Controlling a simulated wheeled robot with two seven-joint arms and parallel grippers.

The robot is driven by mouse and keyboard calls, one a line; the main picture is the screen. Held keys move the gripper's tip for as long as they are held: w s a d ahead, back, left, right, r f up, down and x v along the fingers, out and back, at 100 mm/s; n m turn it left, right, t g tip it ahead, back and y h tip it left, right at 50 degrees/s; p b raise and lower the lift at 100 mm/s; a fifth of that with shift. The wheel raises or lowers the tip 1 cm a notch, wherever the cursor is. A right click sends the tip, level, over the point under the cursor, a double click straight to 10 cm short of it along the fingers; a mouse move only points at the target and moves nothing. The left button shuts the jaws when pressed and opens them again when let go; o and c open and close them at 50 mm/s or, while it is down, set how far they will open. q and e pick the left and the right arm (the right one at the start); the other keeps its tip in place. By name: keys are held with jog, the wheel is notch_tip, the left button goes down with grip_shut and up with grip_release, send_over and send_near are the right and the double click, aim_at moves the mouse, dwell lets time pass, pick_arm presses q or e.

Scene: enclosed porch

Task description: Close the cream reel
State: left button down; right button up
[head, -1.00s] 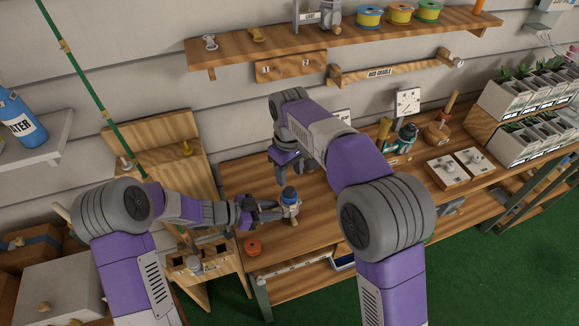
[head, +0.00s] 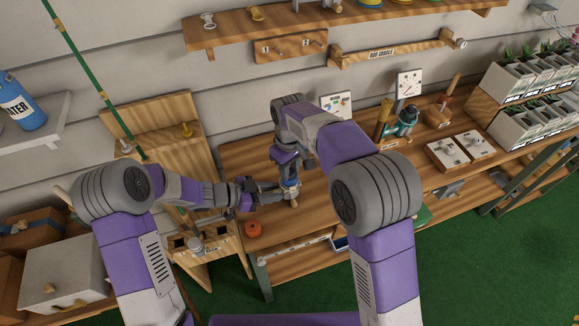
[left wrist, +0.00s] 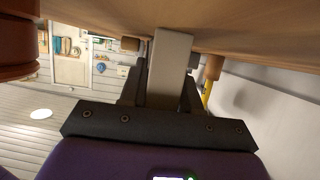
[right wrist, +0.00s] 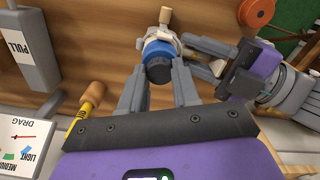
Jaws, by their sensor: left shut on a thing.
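The cream reel (head: 292,198) is on the workbench in the head view, partly hidden by my grippers. The right wrist view shows its cream body (right wrist: 163,37), a wooden knob (right wrist: 166,14) and a blue part (right wrist: 157,53) with a dark round end. My left gripper (head: 274,194) comes in from the left, low beside the reel. In the left wrist view it is shut on a pale grey-beige bar-like piece (left wrist: 170,62), apparently part of the reel. My right gripper (head: 289,178) is just above the reel. Its fingers (right wrist: 158,82) are apart, with the blue part between and beyond their tips.
An orange-red round piece (head: 253,229) lies on the bench left of the reel. A dial panel (head: 408,84), a teal-and-dark item (head: 402,122) and white switch boards (head: 460,150) stand to the right. A PULL-labelled grey piece (right wrist: 28,55) is near my right gripper.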

grip_shut()
jog(key=o, duration=0.7)
grip_release()
jog(key=shift+c, duration=0.2)
notch_tip(320, 180, up, 12)
pick_arm(q)
jog(key=shift+c, duration=0.4)
grip_release()
